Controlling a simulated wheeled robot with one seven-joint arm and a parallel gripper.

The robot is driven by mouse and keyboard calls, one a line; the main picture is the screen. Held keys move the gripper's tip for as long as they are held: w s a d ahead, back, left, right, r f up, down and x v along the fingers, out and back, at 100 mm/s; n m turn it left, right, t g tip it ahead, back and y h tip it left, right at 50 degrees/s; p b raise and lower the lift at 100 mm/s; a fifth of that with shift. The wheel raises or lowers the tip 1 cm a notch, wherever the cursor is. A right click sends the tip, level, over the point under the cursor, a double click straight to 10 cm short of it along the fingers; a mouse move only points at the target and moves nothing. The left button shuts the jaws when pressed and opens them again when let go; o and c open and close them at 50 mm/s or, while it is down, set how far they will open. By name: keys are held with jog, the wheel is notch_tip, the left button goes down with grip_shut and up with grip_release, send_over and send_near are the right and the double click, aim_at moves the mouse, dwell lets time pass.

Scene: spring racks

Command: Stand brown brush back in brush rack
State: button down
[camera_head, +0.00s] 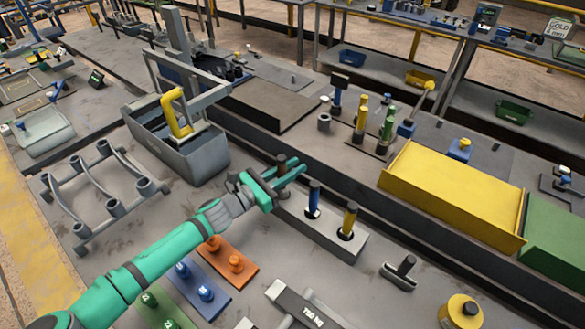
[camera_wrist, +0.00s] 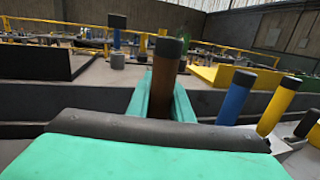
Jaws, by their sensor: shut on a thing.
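The brown brush (camera_head: 282,164) stands roughly upright between the green fingers of my gripper (camera_head: 287,174). In the wrist view the brown brush (camera_wrist: 163,82) shows its dark cap and brown handle between the fingers (camera_wrist: 160,100). The grey brush rack (camera_head: 335,240) lies below and to the right. It holds a blue brush (camera_head: 314,195) and a yellow brush (camera_head: 348,218), both upright. My gripper is at the rack's left end. The brush's lower end is hidden behind the fingers, so I cannot tell whether it is in the rack.
A small dark-handled tool (camera_head: 403,270) is right of the rack. A yellow box (camera_head: 450,190) stands behind.

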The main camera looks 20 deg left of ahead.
jog(key=shift+f, duration=0.3)
jog(key=c, duration=1.6)
grip_release()
jog(key=shift+r, duration=0.25)
jog(key=v, duration=1.2)
jog(key=shift+r, duration=0.1)
